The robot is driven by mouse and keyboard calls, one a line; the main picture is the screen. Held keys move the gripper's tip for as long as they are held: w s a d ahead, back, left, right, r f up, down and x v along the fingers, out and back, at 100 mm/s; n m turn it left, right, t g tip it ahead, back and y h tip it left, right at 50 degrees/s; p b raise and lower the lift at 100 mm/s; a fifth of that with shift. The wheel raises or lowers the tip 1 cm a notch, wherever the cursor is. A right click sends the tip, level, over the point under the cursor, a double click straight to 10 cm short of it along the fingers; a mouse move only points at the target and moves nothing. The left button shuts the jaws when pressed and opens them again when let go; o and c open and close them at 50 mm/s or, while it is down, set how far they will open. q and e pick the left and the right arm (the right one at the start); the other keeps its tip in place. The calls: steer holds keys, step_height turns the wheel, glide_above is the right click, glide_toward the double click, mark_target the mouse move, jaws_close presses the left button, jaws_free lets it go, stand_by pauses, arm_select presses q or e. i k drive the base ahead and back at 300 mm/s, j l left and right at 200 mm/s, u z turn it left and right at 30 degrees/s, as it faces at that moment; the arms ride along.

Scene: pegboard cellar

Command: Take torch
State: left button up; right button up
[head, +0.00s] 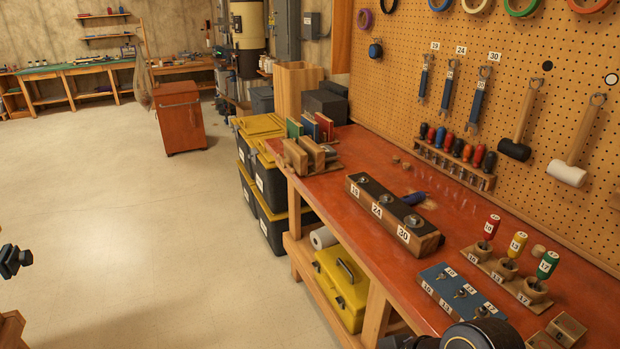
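A small dark blue cylinder (413,199), which looks like the torch, lies on the red workbench top (345,215). It is just behind the long wooden block with labels 19, 24 and 30 (392,220), which may hide part of it. Nothing touches it from my side. A black part of my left arm, apparently the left gripper (14,261), shows at the left edge over the floor, far from the bench. Its fingers are too unclear to tell open from shut. A dark rounded part of my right arm shows at the bottom, in front of the bench; its gripper is not visible.
A blue block (462,293) and a rack of red, yellow and green-handled tools (507,269) stand on the near bench. Wooden blocks (305,155) stand at its far end. The pegboard (400,75) holds wrenches and mallets. Open floor (130,220) lies left.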

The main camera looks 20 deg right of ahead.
mark_target(416, 196)
steer(key=i+j, duration=0.1)
steer(key=i, duration=0.75)
steer(key=i+j+u, duration=0.1)
steer(key=i, duration=0.75)
steer(key=i+z, duration=0.45)
steer(key=i+j+z, duration=0.15)
steer(key=i+z, duration=0.35)
steer(key=i+l+z, duration=0.15)
steer(key=z, duration=0.35)
steer(key=i+z, duration=0.35)
steer(key=z, duration=0.15)
steer(key=i+z, duration=0.25)
steer(key=z, duration=0.25)
steer(key=j, duration=0.05)
